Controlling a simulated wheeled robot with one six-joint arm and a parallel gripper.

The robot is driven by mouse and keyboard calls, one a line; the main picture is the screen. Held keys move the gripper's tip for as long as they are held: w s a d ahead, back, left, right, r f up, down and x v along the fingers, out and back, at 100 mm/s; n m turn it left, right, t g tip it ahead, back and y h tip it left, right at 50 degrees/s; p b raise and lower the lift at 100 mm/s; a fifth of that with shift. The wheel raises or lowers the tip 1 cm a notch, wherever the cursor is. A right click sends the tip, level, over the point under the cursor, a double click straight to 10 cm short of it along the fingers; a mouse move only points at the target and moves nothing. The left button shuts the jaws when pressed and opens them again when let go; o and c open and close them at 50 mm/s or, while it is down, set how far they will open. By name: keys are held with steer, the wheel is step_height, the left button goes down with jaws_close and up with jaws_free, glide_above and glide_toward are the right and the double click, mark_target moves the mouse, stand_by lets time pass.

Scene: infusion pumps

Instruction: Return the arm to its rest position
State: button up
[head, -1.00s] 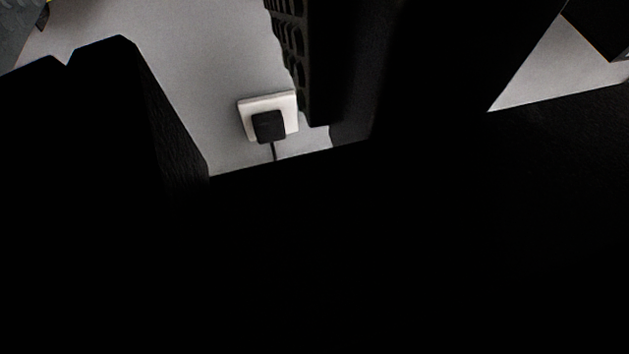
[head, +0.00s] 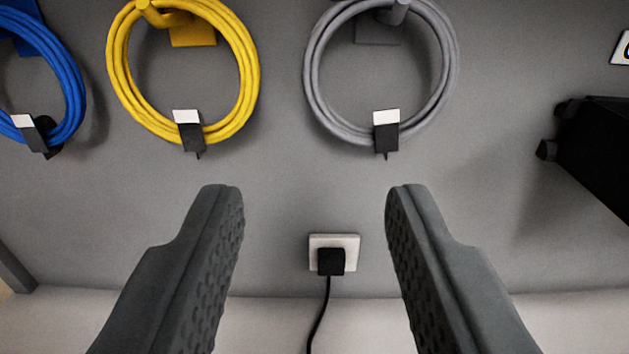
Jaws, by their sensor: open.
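My gripper (head: 315,190) is in the lower half of the head view. Its two dark grey fingers stand wide apart, with ribbed inner faces, and nothing is between them but the view of the wall behind. The gripper is open and empty. The rest of my arm is out of view, so its overall pose cannot be told.
On the grey wall (head: 280,180) hang a blue cable coil (head: 70,75), a yellow coil (head: 252,75) and a grey coil (head: 313,75). A white socket (head: 350,242) holds a black plug (head: 331,262) with a cord. A black box (head: 600,150) is at right.

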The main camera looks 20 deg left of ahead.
steer(key=s+d+f+m+h, duration=0.2)
steer(key=s+d+f+h, duration=0.1)
steer(key=s+d+f, duration=0.5)
steer(key=s+d+f+m+h, duration=0.2)
steer(key=s+d+f, duration=0.6)
steer(key=s+d, duration=0.4)
steer(key=s+h, duration=0.1)
steer(key=s, duration=0.3)
steer(key=shift+s+d, duration=0.35)
stand_by(1.2)
